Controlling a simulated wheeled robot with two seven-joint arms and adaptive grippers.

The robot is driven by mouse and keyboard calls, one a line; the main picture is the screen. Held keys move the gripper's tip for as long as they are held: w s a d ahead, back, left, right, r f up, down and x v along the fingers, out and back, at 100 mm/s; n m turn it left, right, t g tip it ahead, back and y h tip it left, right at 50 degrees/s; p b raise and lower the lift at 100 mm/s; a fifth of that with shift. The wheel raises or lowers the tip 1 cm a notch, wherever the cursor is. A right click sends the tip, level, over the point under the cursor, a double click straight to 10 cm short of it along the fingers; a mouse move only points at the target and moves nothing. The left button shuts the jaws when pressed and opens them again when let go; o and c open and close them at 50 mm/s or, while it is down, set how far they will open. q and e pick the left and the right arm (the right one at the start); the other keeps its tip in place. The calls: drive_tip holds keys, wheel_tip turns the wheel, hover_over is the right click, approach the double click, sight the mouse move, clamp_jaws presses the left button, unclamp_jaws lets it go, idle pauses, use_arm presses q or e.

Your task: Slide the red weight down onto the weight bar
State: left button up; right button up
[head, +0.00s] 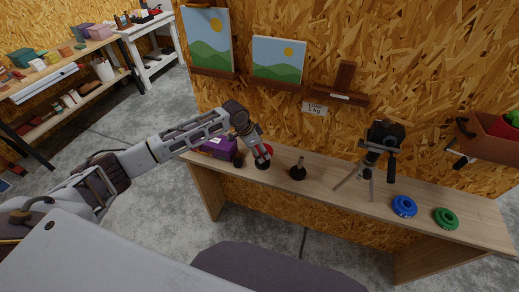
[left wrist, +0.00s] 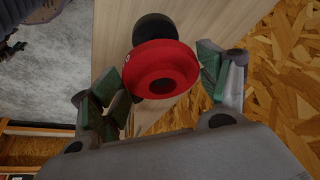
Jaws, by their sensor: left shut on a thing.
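The red weight (head: 268,149) is a round disc with a central hole, partly hidden by my gripper in the head view. In the left wrist view the red weight (left wrist: 178,61) sits between the fingers, hole facing the camera. My left gripper (head: 260,158) is shut on it, above the left part of the bench; I cannot tell the exact gap to the bench. The fingers (left wrist: 165,88) flank it on both sides. The weight bar (head: 298,172), a short dark post on a round black base, stands upright on the bench, right of my gripper. My right gripper is not in view.
A purple box (head: 217,147) and a dark round object (head: 238,160) are left of my gripper. A camera on a tripod (head: 380,150), a blue weight (head: 404,206) and a green weight (head: 445,218) stand to the right on the wooden bench (head: 335,192). The chipboard wall rises behind.

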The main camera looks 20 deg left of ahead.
use_arm(q)
drive_tip(key=shift+r+p, duration=1)
drive_tip(key=shift+r, duration=1.45)
drive_tip(key=shift+w+d+r, duration=0.1)
drive_tip(key=shift+w+r, duration=0.05)
